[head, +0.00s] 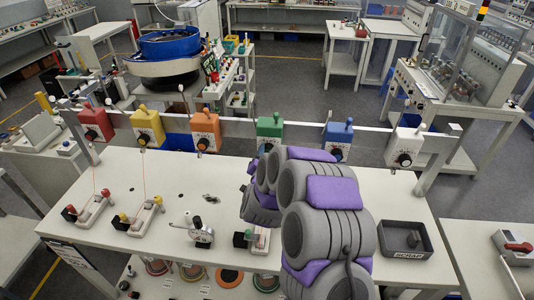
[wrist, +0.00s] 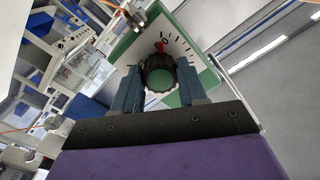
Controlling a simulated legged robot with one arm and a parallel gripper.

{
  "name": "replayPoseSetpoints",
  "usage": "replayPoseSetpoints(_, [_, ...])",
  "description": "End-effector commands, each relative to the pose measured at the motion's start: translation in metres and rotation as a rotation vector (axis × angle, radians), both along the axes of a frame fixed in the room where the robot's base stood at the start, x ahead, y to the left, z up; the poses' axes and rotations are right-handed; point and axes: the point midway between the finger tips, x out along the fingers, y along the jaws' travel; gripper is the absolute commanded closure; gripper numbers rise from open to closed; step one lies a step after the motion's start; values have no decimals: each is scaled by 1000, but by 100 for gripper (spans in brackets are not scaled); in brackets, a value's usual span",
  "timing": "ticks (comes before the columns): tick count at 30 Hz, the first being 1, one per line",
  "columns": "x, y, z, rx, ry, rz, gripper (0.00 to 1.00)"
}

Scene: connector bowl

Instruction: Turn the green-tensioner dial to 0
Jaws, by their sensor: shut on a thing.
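The green tensioner (head: 270,127) hangs on the rail above the middle of the table in the head view, and my arm hides its lower part. In the wrist view the green tensioner (wrist: 196,88) shows its white face with black tick marks. Its black dial (wrist: 159,75) has a green centre and a red pointer (wrist: 160,46) that points to the top of the picture, near the ticks. My gripper (wrist: 162,82) has its two blue-grey fingers on either side of the dial and is shut on it. The tick numbers are too small to read.
Red (head: 96,124), yellow (head: 147,126), orange (head: 205,128), blue (head: 338,138) and white (head: 405,146) tensioners hang along the same rail. A grey scrap bin (head: 404,240) stands at the table's right. Small fixtures stand on the white table (head: 130,180).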

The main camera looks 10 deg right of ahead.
Motion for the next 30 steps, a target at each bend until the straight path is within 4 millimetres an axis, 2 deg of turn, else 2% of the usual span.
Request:
replayPoseSetpoints(1, [-2,0,-6,0,15,1,89])
replayPoseSetpoints(11, [-1,0,-6,-2,14,1,89])
replayPoseSetpoints(12, [-1,0,-5,-1,13,1,54])
replayPoseSetpoints(18, [-2,0,-2,-2,8,1,35])
replayPoseSetpoints(19, [-2,0,-2,-1,6,1,33])
replayPoseSetpoints(30, [-3,0,0,-2,1,1,33])
